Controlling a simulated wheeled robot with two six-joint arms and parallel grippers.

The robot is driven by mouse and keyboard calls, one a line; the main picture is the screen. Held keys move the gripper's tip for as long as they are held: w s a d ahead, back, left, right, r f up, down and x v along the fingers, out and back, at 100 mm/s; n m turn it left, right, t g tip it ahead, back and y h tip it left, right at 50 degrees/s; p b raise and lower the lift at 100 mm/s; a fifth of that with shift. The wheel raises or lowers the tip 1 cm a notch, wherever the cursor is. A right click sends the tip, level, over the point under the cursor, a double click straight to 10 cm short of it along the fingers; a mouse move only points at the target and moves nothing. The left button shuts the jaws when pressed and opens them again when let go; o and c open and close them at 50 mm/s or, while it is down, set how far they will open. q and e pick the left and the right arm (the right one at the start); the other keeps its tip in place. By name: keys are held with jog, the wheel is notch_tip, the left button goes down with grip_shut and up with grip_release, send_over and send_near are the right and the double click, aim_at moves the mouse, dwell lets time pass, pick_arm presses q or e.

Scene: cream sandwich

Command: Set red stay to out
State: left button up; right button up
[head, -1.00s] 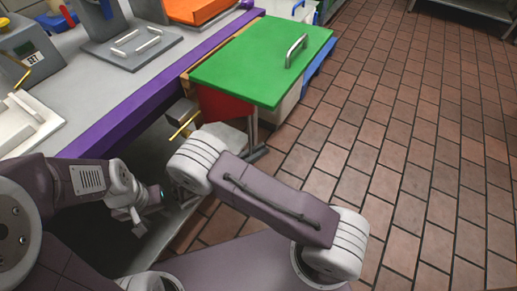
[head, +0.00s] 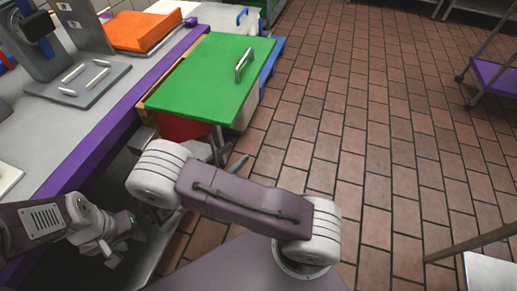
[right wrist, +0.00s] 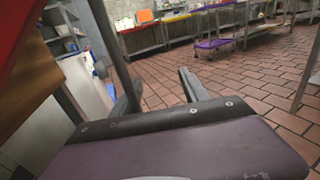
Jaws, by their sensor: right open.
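A red part (head: 185,127) shows under the green lid (head: 215,75) in the head view; a red surface (right wrist: 18,28) also fills the top left corner of the right wrist view. I cannot tell whether either is the red stay. My right gripper (right wrist: 160,92) is open, its two grey fingers pointing forward with nothing seen between them. In the head view it is mostly hidden behind my right arm, just below the lid's near edge. My left gripper (head: 112,250) hangs low at the left, apart from the lid; its jaws are unclear.
A counter with a purple edge (head: 115,118) runs along the left, with an orange block (head: 145,32) on it. A silver handle (head: 243,65) stands on the green lid. The tiled floor at right is mostly clear. A purple-shelved cart (head: 495,77) stands at far right.

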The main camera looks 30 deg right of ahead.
jog(key=o, duration=0.8)
jog(key=s+d+r+p, duration=0.1)
jog(key=s+d+r, duration=0.1)
jog(key=s, duration=0.1)
jog(key=s+d+r+p, duration=0.2)
jog(key=d+r, duration=0.1)
jog(key=shift+s+d+r, duration=0.2)
jog(key=shift+s+d, duration=0.05)
jog(key=shift+s, duration=0.15)
jog(key=w+n+t, duration=0.1)
jog(key=w+a+n+t+y, duration=0.1)
jog(key=w, duration=0.1)
jog(key=w+a+t+y, duration=0.1)
jog(key=shift+w+a+f+n+t, duration=0.25)
jog(key=shift+w+f+n+t, duration=0.05)
jog(key=shift+w+n, duration=0.1)
jog(key=shift+a, duration=0.35)
jog(key=shift+s+a+p, duration=0.25)
jog(key=shift+a+p, duration=0.15)
jog(key=shift+a, duration=0.15)
jog(key=a, duration=0.5)
jog(key=shift+s+a+p, duration=0.1)
jog(key=shift+s+p, duration=0.2)
jog(key=shift+s, duration=0.1)
jog(key=c, duration=0.8)
jog(key=a, duration=0.3)
jog(key=shift+s+a, duration=0.25)
jog(key=shift+s, duration=0.15)
